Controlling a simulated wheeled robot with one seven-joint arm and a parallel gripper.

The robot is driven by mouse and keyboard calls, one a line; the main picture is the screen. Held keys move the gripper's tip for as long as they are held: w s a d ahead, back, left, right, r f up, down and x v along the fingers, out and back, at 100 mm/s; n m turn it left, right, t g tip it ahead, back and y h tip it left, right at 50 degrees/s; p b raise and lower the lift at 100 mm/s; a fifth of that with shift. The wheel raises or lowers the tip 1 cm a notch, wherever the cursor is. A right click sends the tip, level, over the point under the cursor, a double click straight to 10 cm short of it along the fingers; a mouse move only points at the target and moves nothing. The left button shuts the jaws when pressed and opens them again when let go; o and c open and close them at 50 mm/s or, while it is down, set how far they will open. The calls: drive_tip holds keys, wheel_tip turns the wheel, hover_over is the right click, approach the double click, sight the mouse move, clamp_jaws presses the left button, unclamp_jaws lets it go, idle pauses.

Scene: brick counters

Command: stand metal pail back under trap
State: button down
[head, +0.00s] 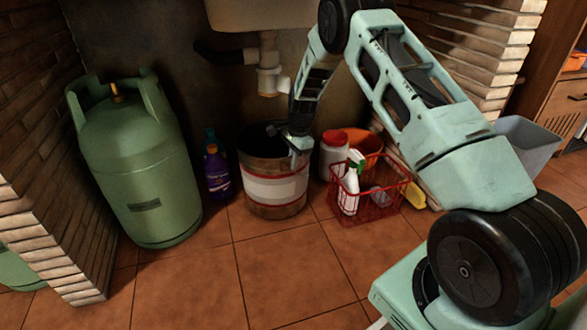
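The metal pail (274,190), rusty brown with a pale band, stands upright on the tiled floor. In the head view it is below the white trap (268,82) that hangs from the sink (250,14); I cannot tell whether it is exactly under it. My gripper (297,158) points down at the pail's right front rim and overlaps it in the picture. Its fingers are small and dark here, so I cannot tell whether they are open or shut on the rim. The gripper hides part of the rim.
A large green gas cylinder (140,165) and a purple bottle (216,172) stand left of the pail. A white container (333,152), an orange bucket (367,147) and a red wire basket (378,203) with a spray bottle (349,190) crowd its right. The floor in front is clear.

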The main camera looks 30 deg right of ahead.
drive_tip(key=shift+w+f, duration=0.1)
drive_tip(key=shift+f, duration=0.4)
drive_tip(key=shift+r, duration=0.15)
drive_tip(key=c, duration=1.9)
unclamp_jaws()
drive_tip(key=shift+f, duration=0.25)
drive_tip(key=shift+c, duration=0.2)
drive_tip(key=o, duration=0.3)
drive_tip(key=shift+r, duration=0.15)
